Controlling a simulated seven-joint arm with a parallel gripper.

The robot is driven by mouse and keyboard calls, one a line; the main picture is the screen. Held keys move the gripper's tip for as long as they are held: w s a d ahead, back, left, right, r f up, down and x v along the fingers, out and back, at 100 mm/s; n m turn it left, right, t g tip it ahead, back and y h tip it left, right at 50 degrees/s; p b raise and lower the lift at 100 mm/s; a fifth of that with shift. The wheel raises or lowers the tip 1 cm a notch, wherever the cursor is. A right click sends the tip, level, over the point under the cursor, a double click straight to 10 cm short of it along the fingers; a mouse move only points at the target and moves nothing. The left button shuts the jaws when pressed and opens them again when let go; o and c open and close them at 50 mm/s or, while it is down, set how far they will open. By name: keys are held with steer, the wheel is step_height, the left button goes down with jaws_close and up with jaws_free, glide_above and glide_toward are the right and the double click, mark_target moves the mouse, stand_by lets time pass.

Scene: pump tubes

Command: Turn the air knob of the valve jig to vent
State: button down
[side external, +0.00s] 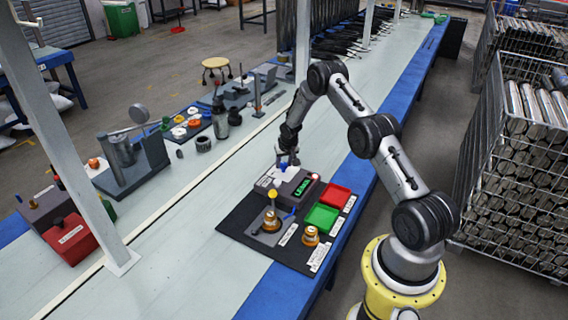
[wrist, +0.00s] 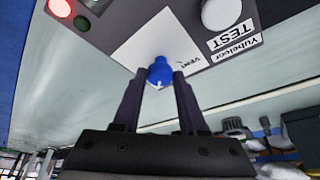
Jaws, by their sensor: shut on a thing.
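The valve jig (side external: 296,186) is a grey box with a lit green display, standing on a black mat. Its blue air knob (wrist: 160,72) sits on a white plate (wrist: 140,45) printed "VENT" to the right of the knob in the wrist view. A small pale mark shows on the knob; which way it points I cannot tell surely. My gripper (wrist: 158,76) is shut on the blue knob, one finger on each side. In the side view my gripper (side external: 287,161) is above the jig's top and hides part of the knob.
The black mat (side external: 240,238) also holds a red tray (side external: 335,196), a green tray (side external: 322,217) and brass-coloured parts (side external: 310,236). A red lamp (wrist: 60,8) and a round white knob (wrist: 221,12) by "TEST" are close by.

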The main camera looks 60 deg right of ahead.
steer(key=shift+n, duration=0.6)
steer(key=shift+s+d+n+t+y, duration=0.1)
steer(key=shift+n+t+y, duration=0.25)
steer(key=shift+n, duration=0.55)
steer(key=shift+d+n+t+y, duration=0.15)
steer(key=shift+n+y, duration=0.3)
steer(key=shift+n, duration=0.45)
steer(key=n, duration=0.2)
steer(key=n+y, duration=0.1)
steer(key=n, duration=0.1)
steer(key=shift+d+y, duration=0.1)
steer(key=shift+y, duration=0.2)
steer(key=n+y, duration=0.1)
steer(key=n, duration=0.3)
steer(key=shift+d+n+y, duration=0.15)
steer(key=shift+n+y, duration=0.25)
steer(key=shift+d+n+g+y, duration=0.1)
steer(key=shift+n+g+y, duration=0.2)
steer(key=shift+n, duration=0.8)
steer(key=shift+n+g+y, duration=0.2)
steer(key=shift+n+y, duration=0.2)
steer(key=shift+n, duration=0.7)
steer(key=shift+c, duration=2.3)
jaws_free()
